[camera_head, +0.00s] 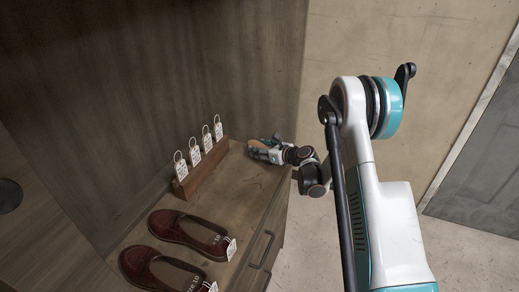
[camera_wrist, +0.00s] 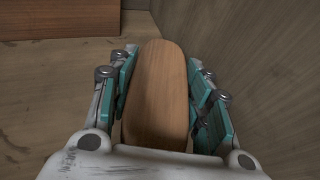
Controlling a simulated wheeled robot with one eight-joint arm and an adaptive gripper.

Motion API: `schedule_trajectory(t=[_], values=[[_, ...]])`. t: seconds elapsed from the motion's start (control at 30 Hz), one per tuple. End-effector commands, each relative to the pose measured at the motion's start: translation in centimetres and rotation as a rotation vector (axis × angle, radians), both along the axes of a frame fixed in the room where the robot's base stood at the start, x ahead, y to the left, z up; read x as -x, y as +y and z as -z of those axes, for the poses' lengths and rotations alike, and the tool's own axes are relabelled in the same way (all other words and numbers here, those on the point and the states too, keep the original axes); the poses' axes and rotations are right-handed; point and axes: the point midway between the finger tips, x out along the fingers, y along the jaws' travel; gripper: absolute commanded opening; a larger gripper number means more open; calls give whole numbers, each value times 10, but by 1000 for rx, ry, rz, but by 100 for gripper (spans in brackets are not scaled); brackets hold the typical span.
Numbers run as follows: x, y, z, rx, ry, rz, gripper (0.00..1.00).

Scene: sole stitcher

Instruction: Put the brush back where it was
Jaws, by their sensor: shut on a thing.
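The brush shows in the wrist view as a rounded brown wooden body (camera_wrist: 160,95), lengthwise between the two teal-padded fingers. Its bristles are hidden from this angle. My gripper (camera_wrist: 163,88) is shut on the brush from both sides. In the head view my gripper (camera_head: 266,150) is small, low over the far right end of the wooden cabinet top (camera_head: 235,190), near the back wall. I cannot tell whether the brush touches the cabinet top.
A wooden holder (camera_head: 198,168) with several white tags stands left of my gripper; its side also shows in the wrist view (camera_wrist: 60,18). Two dark red shoes (camera_head: 190,232) with tags lie at the front left. Dark panels rise behind. The cabinet top between is clear.

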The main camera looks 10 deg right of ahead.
Motion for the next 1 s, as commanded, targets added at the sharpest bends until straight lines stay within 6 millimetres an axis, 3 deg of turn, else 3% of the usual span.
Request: schedule_trajectory(t=[0.07,0.1,0.17,0.57,0.77,1.0], values=[[0,0,3,0,0,0,0],[0,0,2,0,0,0,54],[0,0,2,0,0,0,65],[0,0,-1,0,0,0,65],[21,-13,-12,2,0,1,65],[62,-38,-30,1,0,2,65]])
